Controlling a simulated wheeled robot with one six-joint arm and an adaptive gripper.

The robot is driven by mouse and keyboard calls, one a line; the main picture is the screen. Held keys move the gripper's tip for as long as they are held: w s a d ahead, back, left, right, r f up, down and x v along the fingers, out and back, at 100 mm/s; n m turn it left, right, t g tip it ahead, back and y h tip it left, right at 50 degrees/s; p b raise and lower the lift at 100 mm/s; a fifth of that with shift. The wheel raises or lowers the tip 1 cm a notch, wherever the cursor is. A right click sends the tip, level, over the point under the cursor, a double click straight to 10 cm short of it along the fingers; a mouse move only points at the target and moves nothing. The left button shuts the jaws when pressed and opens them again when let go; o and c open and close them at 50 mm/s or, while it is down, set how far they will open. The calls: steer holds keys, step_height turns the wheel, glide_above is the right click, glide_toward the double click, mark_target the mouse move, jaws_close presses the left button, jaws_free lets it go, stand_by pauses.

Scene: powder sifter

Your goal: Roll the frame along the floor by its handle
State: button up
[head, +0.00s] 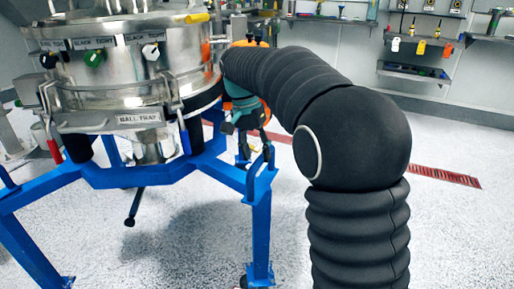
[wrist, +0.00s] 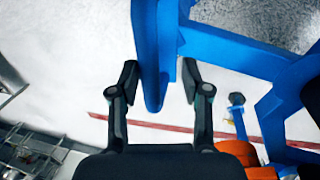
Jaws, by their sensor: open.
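The blue frame (head: 262,225) stands on the floor and carries a steel sifter (head: 125,75). Its legs and bars also show in the wrist view (wrist: 235,52). My gripper (head: 256,155) is at the frame's near right corner in the head view, pointing down. In the wrist view my gripper (wrist: 160,75) is open, with one finger on each side of a blue bar with a rounded end (wrist: 154,85). Gaps show between the bar and both fingers. I cannot tell whether this bar is the handle, or whether the fingertips are level with it.
A black-knobbed lever (head: 132,210) hangs under the sifter. A red floor grate (head: 430,174) runs across the pale speckled floor. Shelves with tools (head: 418,70) stand along the back wall. Open floor (head: 450,235) lies to the right and front.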

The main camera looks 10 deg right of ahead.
step_height(320, 180, up, 12)
steer(key=w+a, duration=0.1)
steer(key=a, duration=0.1)
steer(key=shift+f, duration=0.15)
steer(key=shift+w, duration=0.1)
stand_by(0.4)
